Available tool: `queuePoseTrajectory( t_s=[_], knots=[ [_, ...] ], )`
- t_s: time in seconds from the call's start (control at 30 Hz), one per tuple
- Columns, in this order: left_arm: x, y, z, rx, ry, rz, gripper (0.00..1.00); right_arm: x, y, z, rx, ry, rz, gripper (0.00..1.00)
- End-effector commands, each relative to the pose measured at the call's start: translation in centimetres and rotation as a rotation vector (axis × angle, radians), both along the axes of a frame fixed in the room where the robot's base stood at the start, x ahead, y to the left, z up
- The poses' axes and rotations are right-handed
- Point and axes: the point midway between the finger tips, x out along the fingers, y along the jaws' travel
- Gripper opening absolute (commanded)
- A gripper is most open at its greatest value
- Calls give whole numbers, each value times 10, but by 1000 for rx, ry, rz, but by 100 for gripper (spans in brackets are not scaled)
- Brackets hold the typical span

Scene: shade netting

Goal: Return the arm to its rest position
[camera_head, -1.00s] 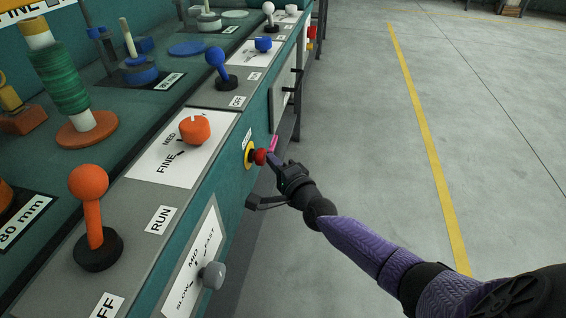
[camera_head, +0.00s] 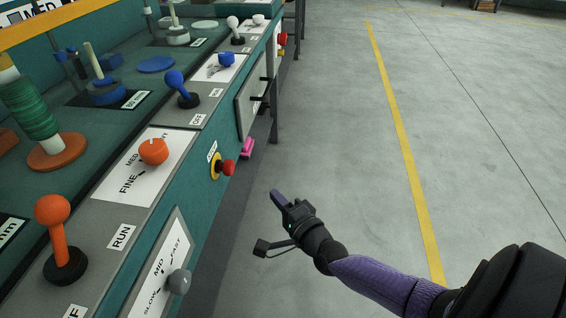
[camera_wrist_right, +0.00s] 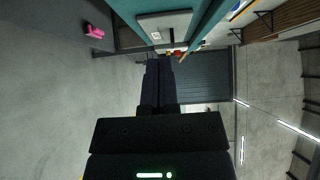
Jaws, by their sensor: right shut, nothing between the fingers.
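My right gripper (camera_head: 277,196) comes in from the lower right of the head view on a purple and black arm. It is shut and empty, apart from the machine's front panel, over the grey floor. In the right wrist view its two dark fingers (camera_wrist_right: 159,85) lie together with nothing between them. The red push button (camera_head: 228,167) on its yellow ring stands on the teal front panel, left of and above the gripper. My left gripper is in neither view.
A pink object (camera_head: 246,148) is beside the panel. The floor (camera_head: 345,150) to the right is open, with a yellow line (camera_head: 398,140).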

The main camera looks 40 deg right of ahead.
Motion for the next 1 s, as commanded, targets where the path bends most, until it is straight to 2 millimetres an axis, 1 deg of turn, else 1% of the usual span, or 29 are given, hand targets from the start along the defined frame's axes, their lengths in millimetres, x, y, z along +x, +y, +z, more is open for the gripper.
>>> queuePoseTrajectory(
  t_s=[0.13,0.53,0.57,0.63,0.67,0.73,0.77,0.8,0.87,0.9,0.97,1.0],
  knots=[
    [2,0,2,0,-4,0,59,-8,1,0,-1,-1,0,0],
    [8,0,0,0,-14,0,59,-8,0,-1,-1,0,0,0],
    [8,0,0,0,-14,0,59,-8,1,-1,-3,2,0,0],
    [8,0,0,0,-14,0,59,-14,1,-15,-47,47,6,0],
    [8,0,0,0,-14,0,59,-19,2,-28,-91,91,13,0],
    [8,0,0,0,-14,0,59,-44,6,-76,-251,250,55,0],
    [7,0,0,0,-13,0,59,-60,8,-101,-337,337,87,0],
    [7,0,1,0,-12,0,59,-86,12,-135,-458,462,145,0],
    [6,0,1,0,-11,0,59,-132,18,-183,-624,644,258,0],
    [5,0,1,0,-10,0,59,-165,22,-210,-726,756,346,0],
    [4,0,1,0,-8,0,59,-218,29,-243,-856,908,494,0],
    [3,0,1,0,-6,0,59,-252,33,-260,-930,996,597,0]
  ],
)
